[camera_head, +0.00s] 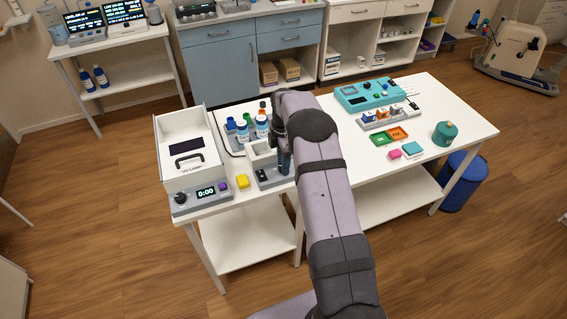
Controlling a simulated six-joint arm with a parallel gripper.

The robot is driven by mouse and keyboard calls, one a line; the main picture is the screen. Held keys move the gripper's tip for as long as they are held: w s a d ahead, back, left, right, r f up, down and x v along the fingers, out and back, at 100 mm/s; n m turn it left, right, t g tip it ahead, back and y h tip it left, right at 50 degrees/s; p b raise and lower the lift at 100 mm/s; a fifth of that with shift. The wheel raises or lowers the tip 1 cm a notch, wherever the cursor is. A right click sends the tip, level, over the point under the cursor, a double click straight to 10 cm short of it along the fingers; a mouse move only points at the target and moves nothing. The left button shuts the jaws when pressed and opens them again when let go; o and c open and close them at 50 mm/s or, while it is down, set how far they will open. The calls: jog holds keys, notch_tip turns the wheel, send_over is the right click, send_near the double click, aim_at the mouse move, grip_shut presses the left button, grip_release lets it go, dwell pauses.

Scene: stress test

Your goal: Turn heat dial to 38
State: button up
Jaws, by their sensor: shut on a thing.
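A small white bath unit (262,161) with a grey front base stands near the middle of the white table. My gripper (286,171) points down at the right side of this unit's front, beside its small dark panel (264,175). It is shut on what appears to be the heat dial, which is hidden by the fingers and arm. The dial's mark and any reading of 38 cannot be made out.
A UV lamp box (186,146) with a black knob (180,198) and a "0:00" display (206,191) stands left. Bottles (262,126) stand behind. A teal device (366,95), trays (389,136) and a teal jar (445,133) are right.

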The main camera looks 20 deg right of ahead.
jog(key=m+b, duration=0.2)
jog(key=m, duration=0.3)
jog(key=shift+m+b, duration=0.4)
jog(key=m+b, duration=0.1)
jog(key=m, duration=1)
jog(key=shift+r+m+b, duration=0.1)
jog(key=shift+m+b, duration=0.25)
jog(key=shift+m, duration=0.05)
jog(key=m, duration=0.5)
jog(key=shift+m, duration=0.4)
jog(key=shift+w, duration=0.1)
jog(key=o, duration=1)
jog(key=shift+o, duration=0.2)
